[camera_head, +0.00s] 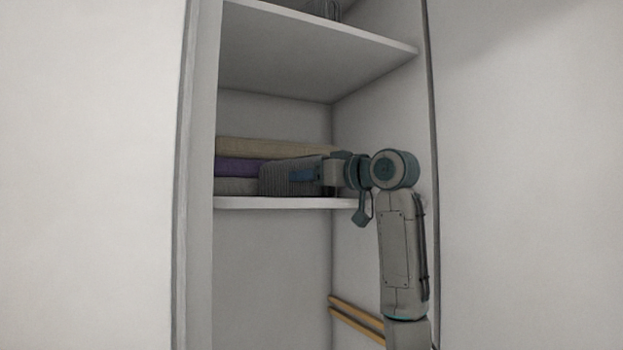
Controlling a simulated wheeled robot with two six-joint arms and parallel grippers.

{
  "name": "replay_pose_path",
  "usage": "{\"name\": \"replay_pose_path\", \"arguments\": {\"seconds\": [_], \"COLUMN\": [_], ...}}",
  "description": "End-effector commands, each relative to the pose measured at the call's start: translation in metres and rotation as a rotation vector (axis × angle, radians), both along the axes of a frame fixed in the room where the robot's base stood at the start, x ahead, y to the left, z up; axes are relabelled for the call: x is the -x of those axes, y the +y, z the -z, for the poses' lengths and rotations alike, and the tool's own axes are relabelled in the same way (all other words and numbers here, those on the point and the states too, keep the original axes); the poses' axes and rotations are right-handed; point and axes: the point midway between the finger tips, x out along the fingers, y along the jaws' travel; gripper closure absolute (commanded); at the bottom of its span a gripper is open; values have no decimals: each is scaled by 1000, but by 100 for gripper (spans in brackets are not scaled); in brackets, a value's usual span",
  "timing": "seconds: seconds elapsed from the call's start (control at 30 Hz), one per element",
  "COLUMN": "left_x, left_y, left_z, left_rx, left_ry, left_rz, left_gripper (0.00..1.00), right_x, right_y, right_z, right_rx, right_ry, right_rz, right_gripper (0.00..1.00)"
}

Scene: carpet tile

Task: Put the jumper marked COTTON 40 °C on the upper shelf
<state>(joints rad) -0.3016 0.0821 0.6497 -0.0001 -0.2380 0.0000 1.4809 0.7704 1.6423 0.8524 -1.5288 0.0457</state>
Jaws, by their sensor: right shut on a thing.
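My right gripper (304,175) is at the lower shelf (275,203), shut on a grey ribbed folded garment (276,181). This garment is at the front of the shelf, right of centre; I cannot tell whether it rests on the board. No COTTON 40 °C mark can be read on any garment. The upper shelf (300,60) is above, seen mostly from below. The gripper and wrist hide the right end of the grey ribbed garment. My left gripper is not in view.
On the lower shelf, left of and behind the ribbed garment, is a folded stack: beige (255,146) on top, purple (234,167), grey (232,186) below. Something grey and striped (326,9) stands on the upper shelf. Two yellowish rails (356,318) are lower down. The cabinet walls are close on both sides.

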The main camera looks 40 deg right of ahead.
Motion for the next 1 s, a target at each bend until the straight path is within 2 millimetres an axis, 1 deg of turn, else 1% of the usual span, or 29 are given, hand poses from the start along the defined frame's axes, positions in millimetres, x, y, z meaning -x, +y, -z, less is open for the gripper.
{"name": "replay_pose_path", "arguments": {"seconds": [0.03,0.1,0.33,0.47,0.5,0.57,0.6,0.83,0.93,1.0], "left_x": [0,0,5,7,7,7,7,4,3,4], "left_y": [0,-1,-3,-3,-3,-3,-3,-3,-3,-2], "left_z": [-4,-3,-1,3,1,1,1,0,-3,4], "left_rx": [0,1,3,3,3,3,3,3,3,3], "left_ry": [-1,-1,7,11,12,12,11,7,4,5], "left_rz": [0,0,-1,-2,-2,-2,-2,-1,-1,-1], "left_gripper": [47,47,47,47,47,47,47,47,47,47], "right_x": [-1,-1,-1,-1,-1,-1,-1,-1,-1,9], "right_y": [0,0,0,0,0,0,0,0,0,-2], "right_z": [0,2,2,7,6,5,5,5,0,4], "right_rx": [1,1,1,1,0,0,0,0,0,1], "right_ry": [-1,-1,-2,-2,-1,-1,-1,-1,-1,-4], "right_rz": [0,-1,-1,-1,-1,-1,-1,-1,-1,1], "right_gripper": [76,76,76,76,36,24,22,22,22,22]}}
